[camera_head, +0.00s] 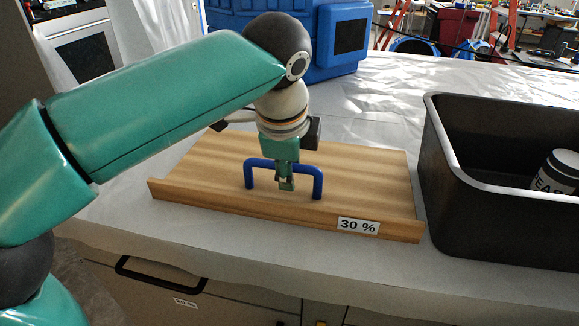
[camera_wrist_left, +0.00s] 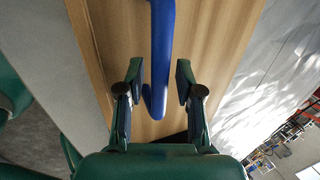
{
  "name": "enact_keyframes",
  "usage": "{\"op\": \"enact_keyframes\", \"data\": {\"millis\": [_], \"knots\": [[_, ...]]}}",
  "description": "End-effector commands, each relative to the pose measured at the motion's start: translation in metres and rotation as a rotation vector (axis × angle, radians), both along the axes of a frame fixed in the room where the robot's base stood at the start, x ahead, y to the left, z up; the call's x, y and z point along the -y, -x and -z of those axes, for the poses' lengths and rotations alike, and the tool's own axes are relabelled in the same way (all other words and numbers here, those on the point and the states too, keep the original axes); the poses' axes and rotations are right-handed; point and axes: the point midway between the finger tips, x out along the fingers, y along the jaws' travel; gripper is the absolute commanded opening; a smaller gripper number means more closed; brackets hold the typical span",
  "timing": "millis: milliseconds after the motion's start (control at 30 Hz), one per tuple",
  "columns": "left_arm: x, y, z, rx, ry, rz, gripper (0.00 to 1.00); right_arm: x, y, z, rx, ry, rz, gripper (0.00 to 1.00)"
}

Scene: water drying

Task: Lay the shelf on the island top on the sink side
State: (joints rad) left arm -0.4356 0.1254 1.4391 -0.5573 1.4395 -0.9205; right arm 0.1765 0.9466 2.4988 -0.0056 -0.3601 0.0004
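The shelf (camera_head: 200,173) is a light wooden board with a raised front lip, a "30 %" label and a blue handle (camera_head: 319,182). It lies flat on the pale island top (camera_head: 380,85), just left of the dark sink (camera_head: 437,150). My left gripper (camera_head: 286,182) is over the middle of the handle, pointing down. In the left wrist view its two fingers (camera_wrist_left: 158,80) are open, one on each side of the blue handle (camera_wrist_left: 160,35), with gaps showing. The lower fingertips are partly hard to make out in the head view. My right gripper is not in view.
A blue case (camera_head: 335,40) stands behind the shelf. A drawer with a black handle (camera_head: 160,275) is below the island's front edge. The island top behind the sink is clear.

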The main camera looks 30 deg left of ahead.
Motion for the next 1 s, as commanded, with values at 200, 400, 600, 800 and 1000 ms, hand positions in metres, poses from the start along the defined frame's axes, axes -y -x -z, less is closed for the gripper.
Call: {"op": "enact_keyframes", "data": {"millis": [200,400,600,800,1000], "knots": [[0.000,0.000,-0.001,0.001,0.001,0.000,0.40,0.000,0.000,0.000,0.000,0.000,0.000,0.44],[0.001,0.002,-0.009,0.003,0.001,0.002,0.40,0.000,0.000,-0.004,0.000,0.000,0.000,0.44],[0.005,0.012,-0.039,0.006,0.001,0.003,0.40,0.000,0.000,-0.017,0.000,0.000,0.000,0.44],[0.009,0.026,-0.078,0.006,0.002,0.003,0.40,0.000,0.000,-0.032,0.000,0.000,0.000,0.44],[0.013,0.037,-0.105,0.003,0.001,0.003,0.40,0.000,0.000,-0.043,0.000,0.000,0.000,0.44]]}}
